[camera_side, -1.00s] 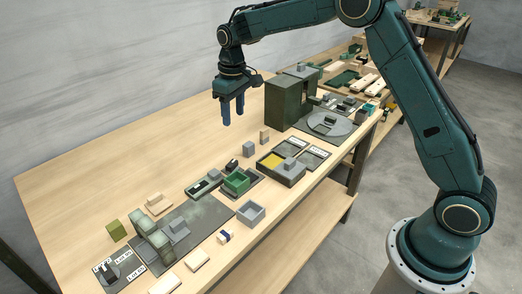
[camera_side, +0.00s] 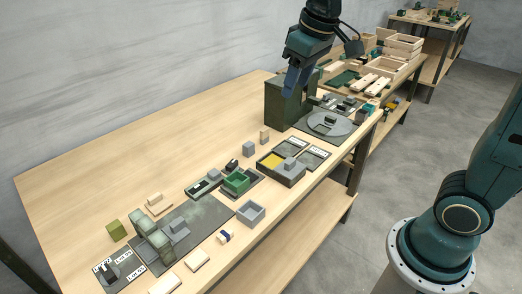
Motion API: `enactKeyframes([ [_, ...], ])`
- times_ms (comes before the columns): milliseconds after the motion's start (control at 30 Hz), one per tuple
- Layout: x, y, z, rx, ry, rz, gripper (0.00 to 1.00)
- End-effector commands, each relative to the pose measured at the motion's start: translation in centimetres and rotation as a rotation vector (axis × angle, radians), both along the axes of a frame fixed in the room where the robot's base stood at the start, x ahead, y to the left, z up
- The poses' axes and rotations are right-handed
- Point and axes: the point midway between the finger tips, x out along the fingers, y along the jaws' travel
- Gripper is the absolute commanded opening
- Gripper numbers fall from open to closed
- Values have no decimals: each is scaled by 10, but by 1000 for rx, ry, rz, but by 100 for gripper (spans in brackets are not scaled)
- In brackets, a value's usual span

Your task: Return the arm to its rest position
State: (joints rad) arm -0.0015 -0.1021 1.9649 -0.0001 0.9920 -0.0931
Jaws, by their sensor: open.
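My gripper (camera_side: 291,83) hangs from the top of the side view, its blue fingers pointing down and left. It appears in front of the dark green box-shaped station (camera_side: 284,109) on the wooden table (camera_side: 90,184). The fingers overlap each other from this angle, and nothing shows between them. My lower arm stands at the right edge, and the upper links are out of the picture.
A grey round plate (camera_side: 330,123) lies beside the green station. Wooden crates (camera_side: 402,45) stand behind. The table's left part is clear.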

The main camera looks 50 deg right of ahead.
Motion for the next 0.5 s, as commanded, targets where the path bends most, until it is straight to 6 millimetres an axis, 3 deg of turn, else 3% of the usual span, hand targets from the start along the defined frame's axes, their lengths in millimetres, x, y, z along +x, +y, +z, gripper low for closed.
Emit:
enactKeyframes([
  [233, -58, 0, 7, 9, -64, -26, 49],
  [500, -116, 0, -2, 19, -129, -54, 49],
])
